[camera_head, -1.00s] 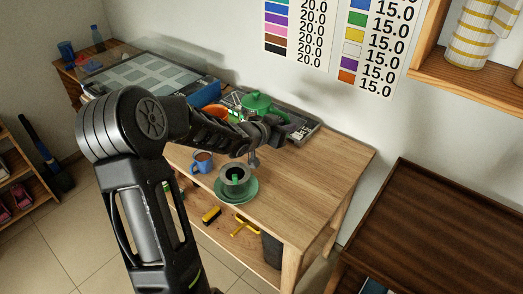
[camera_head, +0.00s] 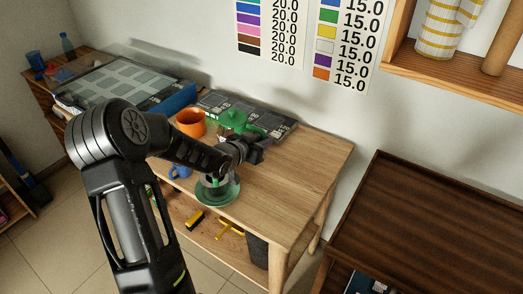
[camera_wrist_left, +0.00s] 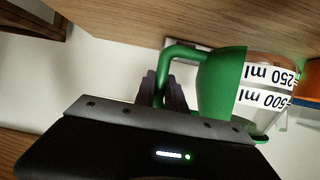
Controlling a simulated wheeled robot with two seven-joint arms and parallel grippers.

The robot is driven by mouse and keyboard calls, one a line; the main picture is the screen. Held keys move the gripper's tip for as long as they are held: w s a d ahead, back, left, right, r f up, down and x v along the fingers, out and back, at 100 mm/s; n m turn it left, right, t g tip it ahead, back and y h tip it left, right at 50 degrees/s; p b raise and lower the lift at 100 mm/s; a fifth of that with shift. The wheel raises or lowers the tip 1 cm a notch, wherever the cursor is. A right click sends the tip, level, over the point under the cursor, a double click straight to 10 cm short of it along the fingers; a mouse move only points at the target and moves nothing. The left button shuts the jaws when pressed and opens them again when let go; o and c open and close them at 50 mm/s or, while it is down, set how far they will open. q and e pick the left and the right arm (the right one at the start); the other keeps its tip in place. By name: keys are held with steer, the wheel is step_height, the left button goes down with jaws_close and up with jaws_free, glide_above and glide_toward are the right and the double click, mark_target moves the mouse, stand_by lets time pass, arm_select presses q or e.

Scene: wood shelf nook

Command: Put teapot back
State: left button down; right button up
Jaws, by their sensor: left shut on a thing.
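The green teapot (camera_head: 236,122) is in front of the dark tray at the back of the wooden table. The left wrist view shows its green body (camera_wrist_left: 220,85) upside down, with volume marks on a pale band. My left gripper (camera_head: 257,149) is at its right side. In the wrist view its dark fingers (camera_wrist_left: 162,92) are shut around the green handle. I cannot tell whether the teapot's base touches the table. My right gripper is not in view.
An orange pot (camera_head: 190,122) stands just left of the teapot. A green saucer (camera_head: 232,199) with a cup, partly under my forearm, and a blue mug (camera_head: 180,172) are nearer. The dark tray (camera_head: 275,122) lies behind. The table's right part (camera_head: 300,165) is clear.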

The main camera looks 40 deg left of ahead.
arm_select(q)
steer(key=shift+r, duration=0.15)
steer(key=shift+f, duration=1.9)
steer(key=shift+f, duration=0.2)
steer(key=c, duration=1.4)
jaws_free()
steer(key=shift+r, duration=0.1)
